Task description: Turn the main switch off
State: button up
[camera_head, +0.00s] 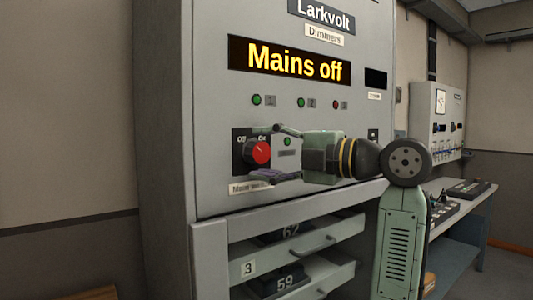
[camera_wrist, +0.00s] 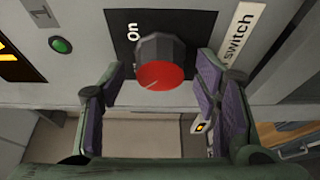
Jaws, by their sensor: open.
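The main switch is a round red-faced knob (camera_head: 260,152) on a black plate marked Off and On. In the wrist view the knob (camera_wrist: 161,68) has a dark grip and a thin pale line on its face, pointing down and left, away from On. The display (camera_head: 297,62) above reads "Mains off". My gripper (camera_head: 267,153) is open in front of the switch. In the wrist view its purple-padded fingers (camera_wrist: 162,75) stand on either side of the knob, with a visible gap on both sides. The Off mark is hidden in the wrist view.
A row of small lamps (camera_head: 301,102) sits above the switch, two green and one red. Drawers (camera_head: 300,252) project below the panel. A wall box (camera_head: 436,121) and a bench (camera_head: 462,207) stand at the right.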

jog(key=v, duration=1.2)
jog(key=shift+d, duration=0.1)
